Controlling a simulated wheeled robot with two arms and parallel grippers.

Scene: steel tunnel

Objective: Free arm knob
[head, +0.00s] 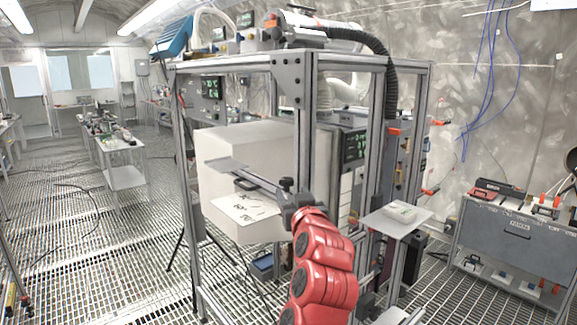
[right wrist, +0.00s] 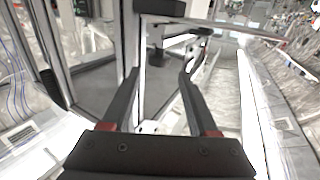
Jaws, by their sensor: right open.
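A small black knob (head: 286,184) shows in the head view at the near end of a flat grey arm (head: 250,176), beside an upright of the metal frame. A white sheet with black markings (head: 245,209) is below that arm. My right gripper (head: 297,203) is close to the knob, and partly overlaps the arm's end in the head view. In the right wrist view its two dark fingers (right wrist: 159,82) are apart, with nothing visibly gripped between them. Dark fittings (right wrist: 160,10) show beyond the fingertips; I cannot tell which is the knob. My left gripper is not in view.
A metal frame (head: 308,130) encloses a large white box (head: 245,160) close to my gripper. A small shelf (head: 398,217) holds a pale block at right. A grey cabinet (head: 510,240) stands farther right. Open grating floor (head: 110,225) lies at left.

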